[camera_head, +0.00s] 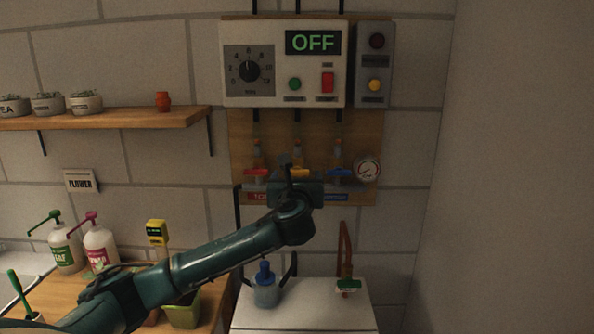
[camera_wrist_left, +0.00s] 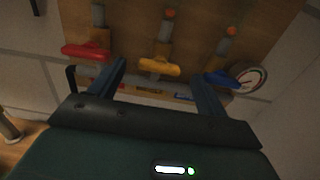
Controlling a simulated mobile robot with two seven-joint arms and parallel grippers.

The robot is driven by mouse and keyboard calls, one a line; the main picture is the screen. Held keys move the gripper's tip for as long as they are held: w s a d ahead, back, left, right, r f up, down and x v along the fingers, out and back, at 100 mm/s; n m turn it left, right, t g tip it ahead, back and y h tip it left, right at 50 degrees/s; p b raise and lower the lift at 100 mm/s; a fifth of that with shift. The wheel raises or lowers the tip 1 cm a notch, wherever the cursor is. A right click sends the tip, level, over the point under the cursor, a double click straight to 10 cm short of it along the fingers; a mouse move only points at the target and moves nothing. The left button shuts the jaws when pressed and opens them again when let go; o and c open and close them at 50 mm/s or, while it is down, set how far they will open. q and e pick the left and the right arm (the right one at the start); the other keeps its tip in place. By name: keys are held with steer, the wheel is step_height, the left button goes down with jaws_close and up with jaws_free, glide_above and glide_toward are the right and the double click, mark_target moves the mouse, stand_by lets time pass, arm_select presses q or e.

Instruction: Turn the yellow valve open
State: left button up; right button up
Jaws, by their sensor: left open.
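The yellow valve (camera_wrist_left: 160,67) has a bar handle lying crosswise to its pipe on a wooden board. In the head view the yellow valve (camera_head: 300,173) is partly hidden behind my left gripper (camera_head: 287,170). In the left wrist view my left gripper (camera_wrist_left: 156,72) is open, with one finger on each side below the yellow handle. I cannot tell whether the fingers touch it. My right gripper is not in view.
A red valve (camera_wrist_left: 85,50) is left of the yellow one and a blue valve (camera_wrist_left: 222,78) right, near a gauge (camera_head: 368,169). Above hangs a control box (camera_head: 268,90) reading OFF. Below, a blue-capped bottle (camera_head: 265,290) stands on a white surface (camera_head: 315,318).

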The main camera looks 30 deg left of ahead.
mark_target(297, 172)
arm_select(q)
steer(key=shift+x, duration=1.5)
steer(key=c, duration=1)
